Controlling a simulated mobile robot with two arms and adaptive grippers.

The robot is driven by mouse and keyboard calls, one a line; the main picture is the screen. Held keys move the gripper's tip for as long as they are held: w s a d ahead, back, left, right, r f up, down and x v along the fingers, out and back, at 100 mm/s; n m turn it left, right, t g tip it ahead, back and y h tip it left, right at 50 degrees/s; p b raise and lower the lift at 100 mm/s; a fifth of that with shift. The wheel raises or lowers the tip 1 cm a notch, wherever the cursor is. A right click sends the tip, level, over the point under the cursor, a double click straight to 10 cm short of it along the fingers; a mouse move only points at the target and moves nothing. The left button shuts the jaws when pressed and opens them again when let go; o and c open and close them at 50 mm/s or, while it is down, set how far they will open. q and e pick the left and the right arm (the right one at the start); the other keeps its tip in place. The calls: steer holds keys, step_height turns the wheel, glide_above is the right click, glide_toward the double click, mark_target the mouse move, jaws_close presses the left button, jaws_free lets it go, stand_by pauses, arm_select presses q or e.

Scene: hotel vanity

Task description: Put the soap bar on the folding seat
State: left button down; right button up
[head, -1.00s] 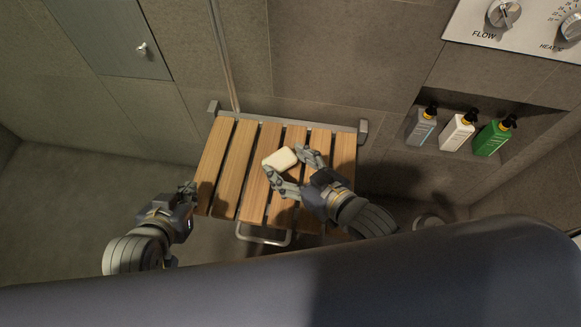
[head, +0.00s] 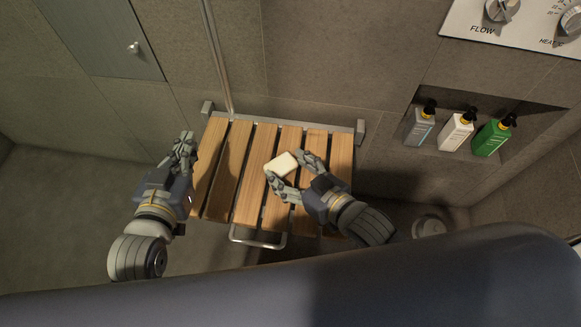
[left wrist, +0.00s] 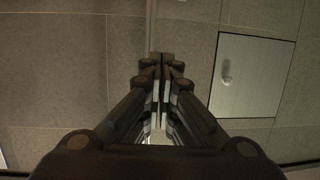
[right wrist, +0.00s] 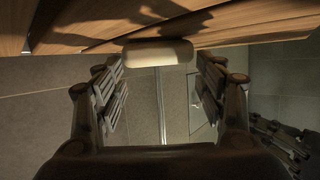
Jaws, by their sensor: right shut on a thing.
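The soap bar (head: 281,165) is a pale cream block over the middle slats of the wooden folding seat (head: 233,172). My right gripper (head: 288,169) is shut on it, with one finger at each side. In the right wrist view the soap bar (right wrist: 158,53) sits between the fingers, close to the slats; whether it touches them I cannot tell. My left gripper (head: 184,145) is beside the seat's left edge. Its fingers are together and empty in the left wrist view (left wrist: 162,62).
The seat is fixed to the tiled wall, with a metal support bar (head: 258,242) at its front. A niche at the right holds a grey bottle (head: 419,127), a white bottle (head: 457,131) and a green bottle (head: 491,137). The seat's left slats are bare.

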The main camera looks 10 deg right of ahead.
steer(key=shift+s, duration=0.1)
steer(key=shift+s+f, duration=0.1)
steer(key=shift+f, duration=0.1)
steer(key=o, duration=0.9)
steer(key=shift+s, duration=0.1)
steer(key=shift+o, duration=1)
steer(key=shift+s+d, duration=0.1)
arm_select(q)
steer(key=shift+s+d+r, duration=0.15)
steer(key=shift+s+r, duration=0.35)
steer(key=shift+r, duration=0.05)
